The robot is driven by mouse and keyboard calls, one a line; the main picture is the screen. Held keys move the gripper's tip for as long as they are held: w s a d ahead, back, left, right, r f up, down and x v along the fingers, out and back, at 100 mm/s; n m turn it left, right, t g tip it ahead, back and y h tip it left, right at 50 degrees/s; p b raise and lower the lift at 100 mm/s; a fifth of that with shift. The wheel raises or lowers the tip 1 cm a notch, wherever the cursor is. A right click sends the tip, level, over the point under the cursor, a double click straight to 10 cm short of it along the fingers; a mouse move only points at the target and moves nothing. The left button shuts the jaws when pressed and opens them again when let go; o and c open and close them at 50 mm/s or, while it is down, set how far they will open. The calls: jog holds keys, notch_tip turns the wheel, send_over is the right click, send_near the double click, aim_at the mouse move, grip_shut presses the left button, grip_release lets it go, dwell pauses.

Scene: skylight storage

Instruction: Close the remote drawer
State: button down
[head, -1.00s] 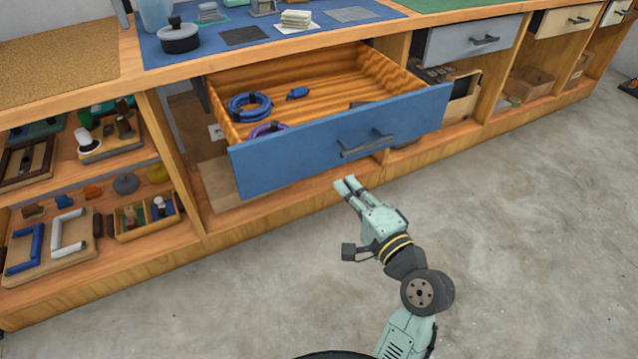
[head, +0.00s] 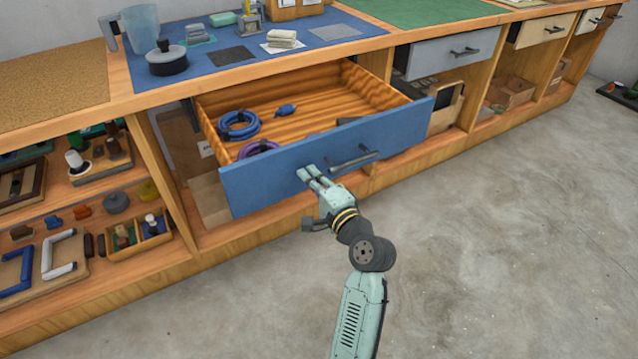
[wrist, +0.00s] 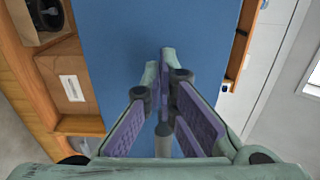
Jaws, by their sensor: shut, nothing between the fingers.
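The blue-fronted drawer (head: 270,171) is pulled out of the wooden bench in the head view. Its dark bar handle (head: 354,158) is on the front panel. Coiled blue and purple cables and a small blue item lie inside. My gripper (head: 308,174) is shut and empty, with its fingertips at the drawer front, left of the handle. I cannot tell whether they touch it. In the wrist view the blue panel (wrist: 130,40) fills the space beyond the fingertips (wrist: 158,60); the handle does not show there.
The bench top (head: 120,94) holds a black-lidded pot (head: 166,60), a pitcher and stacked pads. A grey drawer (head: 440,56) to the right is shut. Open shelves with small items (head: 90,200) stand at the left. The concrete floor (head: 480,240) in front is clear.

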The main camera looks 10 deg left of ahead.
jog(key=shift+w+a, duration=0.15)
jog(key=shift+w, duration=0.1)
